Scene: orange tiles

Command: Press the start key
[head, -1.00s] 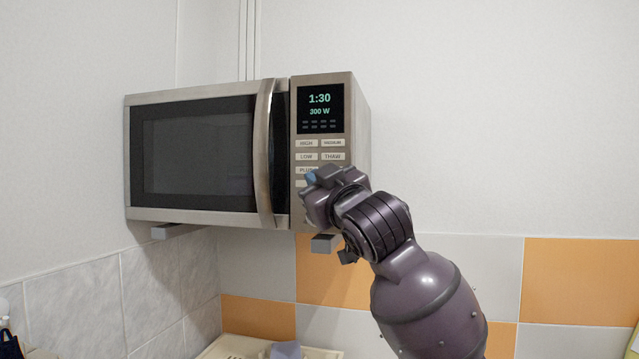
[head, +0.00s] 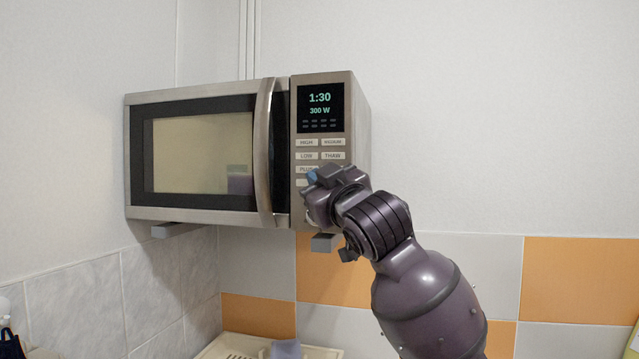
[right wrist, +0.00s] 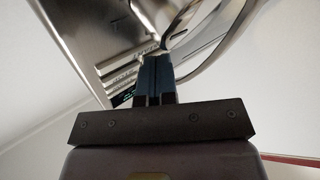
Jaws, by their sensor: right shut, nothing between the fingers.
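The microwave (head: 197,216) is mounted on the wall, its door shut. Its window (head: 198,153) is lit from inside, and a dark purple shape shows low at the right behind the glass. The display (head: 320,108) reads 1:30 and 300 W. Keys marked HIGH, MEDIUM, LOW, THAW and PLUS show on the panel; the lower keys, start key included, are hidden behind my right gripper (head: 311,178). That gripper is shut and empty, its blue fingertips at the lower panel. In the right wrist view the shut fingers (right wrist: 154,77) reach the panel by the keys (right wrist: 122,74). My left gripper is out of view.
The door handle (head: 266,153) stands out just left of the panel. Grey brackets (head: 323,243) show under the microwave. A pale rack (head: 240,346) with a grey item sits below. The wall to the right is clear.

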